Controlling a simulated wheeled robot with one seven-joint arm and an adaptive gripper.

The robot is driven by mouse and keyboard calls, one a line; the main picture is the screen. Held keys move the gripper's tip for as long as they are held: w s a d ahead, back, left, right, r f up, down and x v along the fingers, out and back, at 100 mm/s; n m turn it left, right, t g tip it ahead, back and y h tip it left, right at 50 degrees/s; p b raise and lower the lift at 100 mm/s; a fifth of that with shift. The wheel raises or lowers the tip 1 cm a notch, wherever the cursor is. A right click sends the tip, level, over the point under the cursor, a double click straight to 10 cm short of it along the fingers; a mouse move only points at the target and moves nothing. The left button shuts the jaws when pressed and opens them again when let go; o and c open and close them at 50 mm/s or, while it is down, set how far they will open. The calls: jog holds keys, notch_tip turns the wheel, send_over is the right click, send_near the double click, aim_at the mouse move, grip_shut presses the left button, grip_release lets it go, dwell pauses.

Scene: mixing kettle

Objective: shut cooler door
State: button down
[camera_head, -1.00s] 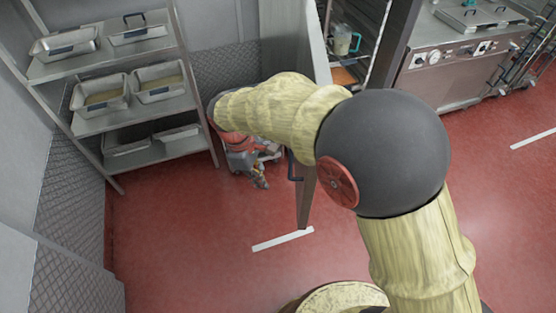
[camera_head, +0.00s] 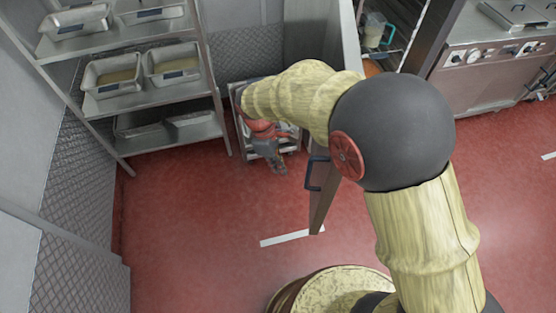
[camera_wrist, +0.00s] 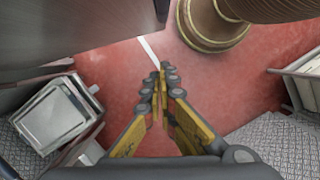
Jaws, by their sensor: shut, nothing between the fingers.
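The cooler door (camera_head: 322,205) stands open, jutting out from the cooler toward me, with its dark handle (camera_head: 312,174) on the left face. The cooler's opening shows wire shelves (camera_head: 396,42) at top centre-right, partly hidden by my arm. My gripper (camera_head: 281,168) is left of the door and its handle, apart from the handle in the picture. In the wrist view my gripper (camera_wrist: 161,72) has its fingertips together over the red floor, with nothing between them. A grey panel, likely the door (camera_wrist: 80,35), fills the upper left of the wrist view.
A metal rack (camera_head: 170,119) with several pans stands at the left. A low metal stand or cart (camera_head: 240,93) is behind my gripper. A jug (camera_head: 374,30) is inside the cooler. A steel kettle unit (camera_head: 480,75) stands at the right. Red floor (camera_head: 190,215) is clear in front.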

jog(key=s+d+f+b, duration=0.1)
jog(key=d+f, duration=0.3)
jog(key=shift+s+d+b, duration=0.2)
jog(key=shift+d+b, duration=0.15)
jog(key=shift+d, duration=0.05)
